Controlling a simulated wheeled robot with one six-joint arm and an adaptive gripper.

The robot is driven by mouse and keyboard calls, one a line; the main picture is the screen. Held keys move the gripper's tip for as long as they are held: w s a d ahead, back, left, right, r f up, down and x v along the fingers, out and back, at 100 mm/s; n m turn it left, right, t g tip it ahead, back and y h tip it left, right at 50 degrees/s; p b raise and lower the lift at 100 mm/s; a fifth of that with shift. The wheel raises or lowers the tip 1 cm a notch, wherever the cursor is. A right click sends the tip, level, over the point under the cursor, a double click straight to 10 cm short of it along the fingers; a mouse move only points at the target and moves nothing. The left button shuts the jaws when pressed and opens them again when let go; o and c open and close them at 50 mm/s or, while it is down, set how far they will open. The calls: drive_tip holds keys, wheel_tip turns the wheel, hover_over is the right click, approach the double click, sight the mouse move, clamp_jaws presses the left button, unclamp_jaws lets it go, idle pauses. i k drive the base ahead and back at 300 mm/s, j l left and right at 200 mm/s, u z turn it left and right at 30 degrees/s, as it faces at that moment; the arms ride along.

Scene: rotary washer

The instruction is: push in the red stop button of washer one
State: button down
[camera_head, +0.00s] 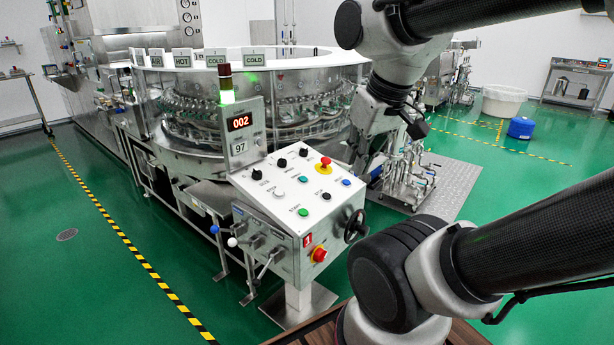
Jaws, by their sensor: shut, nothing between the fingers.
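The control panel (298,190) of the rotary washer (255,110) stands on a post in the middle of the view. A second red button on yellow (325,162) is on the sloped top, near the back edge. My gripper (363,165) hangs beyond the panel's right edge, pointing down, shut and empty. It appears apart from both buttons. Its fingertips are small and hard to make out against the metalwork behind.
A black handwheel (356,226) sticks out at the panel's right side. A display reading 002 (239,122) stands at its back left, under a signal light (226,84) lit green. Pipes and valves (408,172) stand behind my gripper. The green floor at left is clear.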

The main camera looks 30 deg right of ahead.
sight(325, 160)
drive_tip(key=i+l, duration=0.3)
drive_tip(key=i, duration=0.2)
drive_tip(key=i+l, duration=0.3)
drive_tip(key=i, duration=0.15)
